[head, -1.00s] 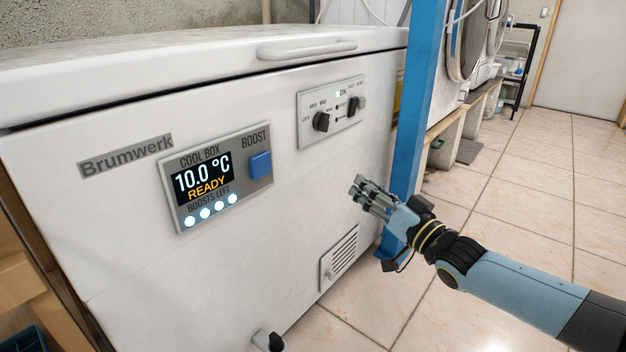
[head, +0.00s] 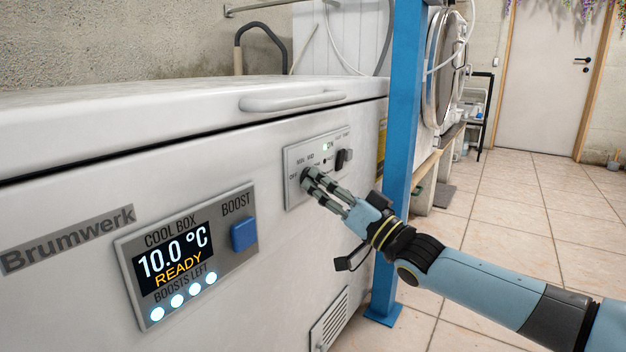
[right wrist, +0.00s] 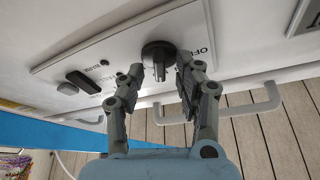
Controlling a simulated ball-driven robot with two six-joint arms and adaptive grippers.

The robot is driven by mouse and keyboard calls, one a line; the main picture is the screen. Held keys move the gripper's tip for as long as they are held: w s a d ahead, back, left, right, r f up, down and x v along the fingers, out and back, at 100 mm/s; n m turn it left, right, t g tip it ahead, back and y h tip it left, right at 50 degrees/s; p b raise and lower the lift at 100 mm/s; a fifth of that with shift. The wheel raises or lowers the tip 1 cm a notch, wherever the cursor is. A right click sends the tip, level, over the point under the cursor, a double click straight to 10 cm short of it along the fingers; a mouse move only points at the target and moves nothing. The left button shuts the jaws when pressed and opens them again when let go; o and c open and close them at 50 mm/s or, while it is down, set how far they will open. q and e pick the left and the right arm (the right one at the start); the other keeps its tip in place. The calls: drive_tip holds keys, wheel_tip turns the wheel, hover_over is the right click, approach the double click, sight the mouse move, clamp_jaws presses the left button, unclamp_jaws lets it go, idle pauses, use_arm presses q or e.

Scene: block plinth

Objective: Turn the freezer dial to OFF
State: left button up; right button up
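The freezer (head: 250,150) is a white chest with a control plate (head: 290,160) on its front. The black round dial (right wrist: 158,52) sits on that plate, with a grip bar sticking out. "OFF" lettering is partly readable beside it in the right wrist view. In the head view the dial is mostly hidden behind my fingers. My right gripper (head: 314,184) is at the plate. In the right wrist view my right gripper (right wrist: 161,78) has its fingers apart, one on each side of the dial's bar; I cannot tell whether they touch it. My left gripper is not in view.
A black switch (head: 344,158) sits right of the dial on the plate. A display panel (head: 190,258) reads 10.0 °C READY and has a blue BOOST button (head: 244,234). A blue post (head: 402,150) stands close to my right arm. Tiled floor (head: 500,230) is clear at right.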

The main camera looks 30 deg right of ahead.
clamp_jaws()
